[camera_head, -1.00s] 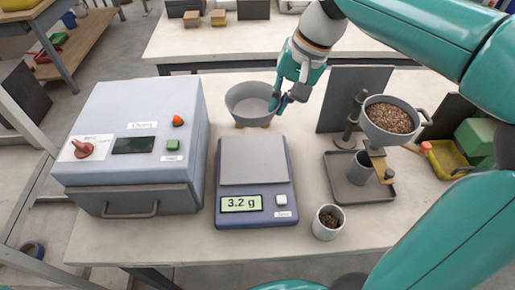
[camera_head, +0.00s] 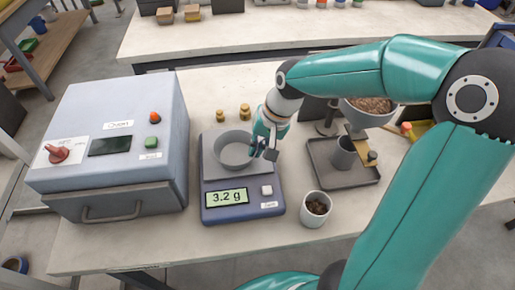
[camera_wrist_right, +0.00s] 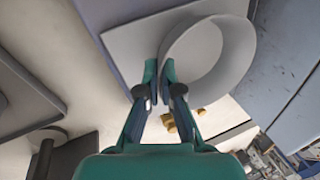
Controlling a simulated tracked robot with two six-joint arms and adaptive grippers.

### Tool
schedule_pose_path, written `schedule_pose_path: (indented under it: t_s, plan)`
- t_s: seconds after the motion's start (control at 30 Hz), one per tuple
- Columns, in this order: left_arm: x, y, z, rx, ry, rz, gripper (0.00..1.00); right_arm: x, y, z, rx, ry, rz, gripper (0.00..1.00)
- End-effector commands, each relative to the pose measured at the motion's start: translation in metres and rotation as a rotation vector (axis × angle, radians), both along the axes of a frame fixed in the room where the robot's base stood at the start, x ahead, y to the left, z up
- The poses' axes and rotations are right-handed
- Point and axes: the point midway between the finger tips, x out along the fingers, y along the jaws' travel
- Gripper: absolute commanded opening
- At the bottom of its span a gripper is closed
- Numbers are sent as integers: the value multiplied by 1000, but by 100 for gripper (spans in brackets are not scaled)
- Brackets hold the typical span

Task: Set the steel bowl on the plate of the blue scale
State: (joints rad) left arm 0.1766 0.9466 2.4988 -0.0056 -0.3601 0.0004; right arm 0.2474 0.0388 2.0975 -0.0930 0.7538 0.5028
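The steel bowl (camera_head: 234,152) is grey and upright, over the plate (camera_head: 222,177) of the blue scale (camera_head: 243,212). The display reads 3.2 g. I cannot tell whether the bowl touches the plate or hangs just above it. My right gripper (camera_head: 264,151) is at the bowl's right side, closed on its wall. In the right wrist view the two fingertips (camera_wrist_right: 159,75) pinch the wall of the bowl (camera_wrist_right: 210,55), with the scale's plate (camera_wrist_right: 128,42) beside and behind it. My left gripper is not in view.
The oven (camera_head: 115,145) stands left of the scale. Two brass weights (camera_head: 245,111) stand behind it. A cup of pellets (camera_head: 315,209) is at its front right. A dark tray with a cup (camera_head: 343,153) and a raised pan of pellets (camera_head: 370,108) are to the right.

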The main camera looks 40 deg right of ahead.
Motion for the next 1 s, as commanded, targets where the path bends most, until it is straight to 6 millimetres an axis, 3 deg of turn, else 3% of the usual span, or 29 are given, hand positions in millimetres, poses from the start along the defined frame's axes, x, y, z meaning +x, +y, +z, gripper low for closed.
schedule_pose_path:
  t_s: [0.1,0.43,0.6,1.0]
  plan:
    - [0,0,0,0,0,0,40,0,0,-9,-1,-1,0,0]
    - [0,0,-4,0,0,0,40,0,0,-12,-1,-2,0,0]
    - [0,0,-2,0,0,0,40,0,0,-11,0,-2,1,30]
    - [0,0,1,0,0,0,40,0,0,-6,-1,-2,-1,31]
